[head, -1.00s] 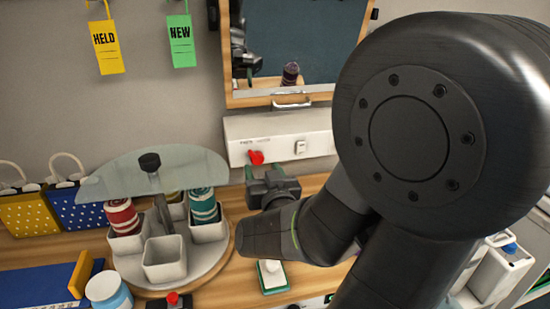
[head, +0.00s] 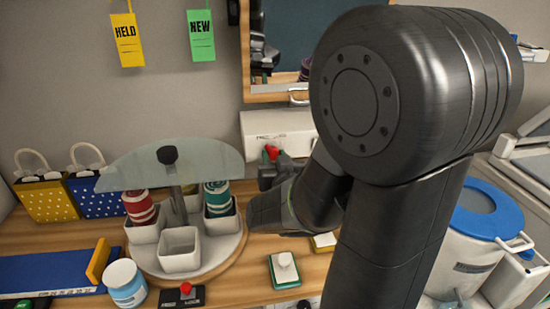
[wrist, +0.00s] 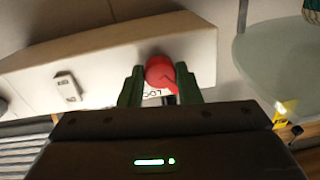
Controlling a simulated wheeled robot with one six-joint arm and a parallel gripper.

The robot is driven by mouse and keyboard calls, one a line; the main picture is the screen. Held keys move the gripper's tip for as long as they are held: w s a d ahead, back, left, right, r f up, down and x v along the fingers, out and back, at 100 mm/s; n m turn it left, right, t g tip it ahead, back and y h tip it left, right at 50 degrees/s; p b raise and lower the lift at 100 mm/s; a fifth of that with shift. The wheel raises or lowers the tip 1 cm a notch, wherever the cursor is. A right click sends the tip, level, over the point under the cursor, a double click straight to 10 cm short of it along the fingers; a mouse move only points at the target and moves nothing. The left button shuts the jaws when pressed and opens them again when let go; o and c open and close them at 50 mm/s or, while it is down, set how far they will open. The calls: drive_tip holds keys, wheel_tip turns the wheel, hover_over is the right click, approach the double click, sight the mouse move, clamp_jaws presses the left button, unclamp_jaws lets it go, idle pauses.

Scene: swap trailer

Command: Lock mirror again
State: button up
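The mirror (head: 330,35) in its wooden frame hangs on the wall, partly hidden by my arm. Below it is a white wall box (head: 285,123) with a red knob (head: 271,152). The knob also shows in the wrist view (wrist: 160,72), with printed letters partly visible beside it. My gripper (head: 280,165) is at the box. In the wrist view its green fingers (wrist: 160,85) stand on either side of the knob, close to its edges. I cannot tell whether they press on it.
A round stand (head: 235,245) with white cups, cans and a glass top is left of my gripper. A pale switch (wrist: 66,88) sits on the wall box. A green-based button block (head: 284,270) and a red-button box (head: 185,295) are on the wooden counter.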

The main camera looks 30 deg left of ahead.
drive_tip(key=shift+m+b, duration=0.4)
drive_tip(key=shift+b, duration=0.35)
drive_tip(key=m+b, duration=0.2)
drive_tip(key=b, duration=0.1)
drive_tip(key=shift+f, duration=0.2)
drive_tip(key=m+b, duration=0.4)
drive_tip(key=b, duration=0.1)
drive_tip(key=shift+m+b, duration=0.3)
drive_tip(key=shift+b, duration=0.1)
drive_tip(key=m+b, duration=0.3)
drive_tip(key=m, duration=0.1)
drive_tip(key=shift+r+m+t+b, duration=0.15)
drive_tip(key=shift+m+t+b, duration=0.15)
drive_tip(key=shift+t+b, duration=0.1)
drive_tip(key=shift+r+m+b, duration=0.15)
drive_tip(key=shift+m+b, duration=1)
drive_tip(key=shift+m, duration=1.05)
drive_tip(key=o, duration=1)
drive_tip(key=shift+d, duration=0.1)
